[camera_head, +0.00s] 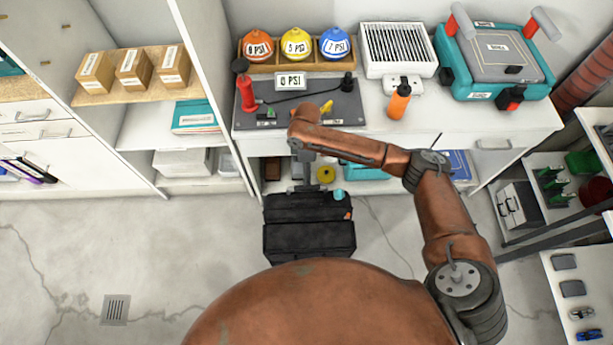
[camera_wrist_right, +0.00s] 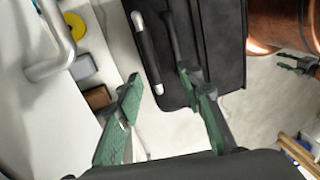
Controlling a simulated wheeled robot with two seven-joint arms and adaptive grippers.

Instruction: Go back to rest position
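My right arm reaches in from the right in the head view, and its gripper (camera_head: 308,182) points down in front of the counter, beside the far edge of a black toolbox (camera_head: 310,243). In the right wrist view the gripper (camera_wrist_right: 160,78) has its green-padded fingers spread, with nothing between them. The toolbox (camera_wrist_right: 225,50) and its handle (camera_wrist_right: 149,52) show just beyond the fingertips; I cannot tell whether they touch. My left arm is outside the head view. What looks like my left gripper (camera_wrist_right: 298,65) shows small at the right wrist view's right edge, fingers apart.
A drawer handle (camera_wrist_right: 55,45) is close left of my right gripper. Shelves flank both sides; the left floor (camera_head: 120,260) is clear.

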